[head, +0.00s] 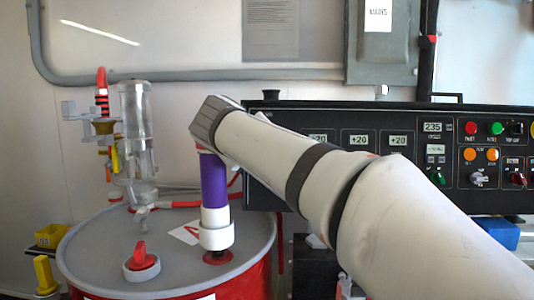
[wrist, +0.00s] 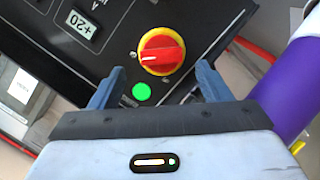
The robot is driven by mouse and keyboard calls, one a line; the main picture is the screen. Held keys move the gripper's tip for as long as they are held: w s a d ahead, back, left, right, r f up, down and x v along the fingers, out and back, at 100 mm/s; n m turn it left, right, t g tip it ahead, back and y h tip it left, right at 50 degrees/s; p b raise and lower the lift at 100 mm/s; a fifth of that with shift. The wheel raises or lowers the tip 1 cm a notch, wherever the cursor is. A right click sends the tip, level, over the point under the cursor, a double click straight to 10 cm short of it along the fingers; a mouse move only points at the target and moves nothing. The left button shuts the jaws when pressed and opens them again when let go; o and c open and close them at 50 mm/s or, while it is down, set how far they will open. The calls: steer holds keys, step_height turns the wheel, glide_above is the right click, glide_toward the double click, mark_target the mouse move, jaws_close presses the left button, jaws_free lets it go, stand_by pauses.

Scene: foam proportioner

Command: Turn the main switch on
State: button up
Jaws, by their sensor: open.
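The main switch (wrist: 161,51) shows in the wrist view as a red rotary knob on a round yellow base, mounted on the black panel. Its red handle lies roughly crosswise in the picture, with a small white mark at its left end. My gripper (wrist: 159,73) is open and empty, with one blue-grey finger to the lower left of the switch and the other to the lower right. The fingers appear apart from the knob. In the head view my arm hides both the gripper and the switch.
A lit green lamp (wrist: 142,92) sits just below the switch. A purple tube (wrist: 283,101) stands close to the right of my gripper; it also shows above the drum (head: 90,245) in the head view. The control panel (head: 455,195) carries several buttons and displays.

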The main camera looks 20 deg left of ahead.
steer(key=v, duration=0.3)
steer(key=shift+s+r, duration=0.1)
steer(key=shift+s, duration=0.25)
steer(key=s+d+f+m+g+h+p, duration=0.15)
steer(key=d+f+g+p, duration=0.35)
steer(key=d, duration=0.8)
steer(key=s+d+f+m+g+h+p, duration=0.1)
steer(key=d+f+m+p, duration=0.4)
steer(key=d, duration=0.7)
steer(key=s+d+f+m+g+p, duration=0.1)
steer(key=s+d+f+p, duration=0.1)
steer(key=s+d+p, duration=0.1)
steer(key=s+d+f+m+g+y+p, duration=0.1)
steer(key=s+d+f+g+p, duration=0.1)
steer(key=s+d, duration=0.3)
steer(key=s+d+f+m+g+p, duration=0.1)
steer(key=s+d+f+p, duration=0.3)
steer(key=s, duration=0.5)
steer(key=shift+d+f+g+y, duration=0.2)
steer(key=shift+g+y, duration=0.15)
steer(key=shift+g, duration=0.25)
steer(key=shift+s+m, duration=0.1)
steer(key=shift+m, duration=0.15)
